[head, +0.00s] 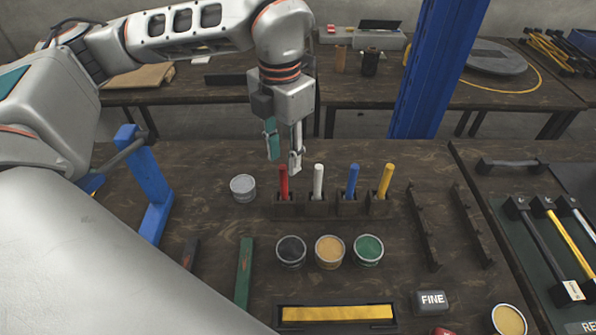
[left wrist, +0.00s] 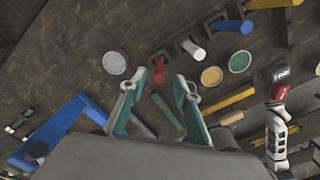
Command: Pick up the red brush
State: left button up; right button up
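The red brush (head: 283,182) stands upright in the leftmost slot of a dark wooden holder (head: 316,208), its handle up. My left gripper (head: 284,156) points down just above the handle, its two fingers apart and nothing held. In the left wrist view the red handle (left wrist: 158,69) shows between the tips of the open left gripper (left wrist: 160,82), nearer the left finger. I cannot tell whether it touches. The brush's lower part is hidden in the holder. My right gripper does not show.
White (head: 319,180), blue (head: 352,180) and yellow (head: 386,180) handles stand to the right in the same holder. A grey can (head: 243,188) stands left. Black (head: 291,251), yellow (head: 330,252) and green (head: 368,250) paint cans stand in front. A blue post (head: 430,70) rises behind.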

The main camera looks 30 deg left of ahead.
aim_at(283, 167)
pick_arm(q)
jog(key=shift+w+f, duration=0.1)
jog(key=shift+f, duration=0.25)
jog(key=shift+s+f, duration=0.25)
jog(key=shift+f, duration=0.95)
notch_tip(283, 167, down, 4)
jog(key=shift+s+a+r, duration=0.1)
jog(key=shift+s+r, duration=0.05)
jog(key=shift+r, duration=0.1)
jog(key=shift+f, duration=0.6)
grip_shut()
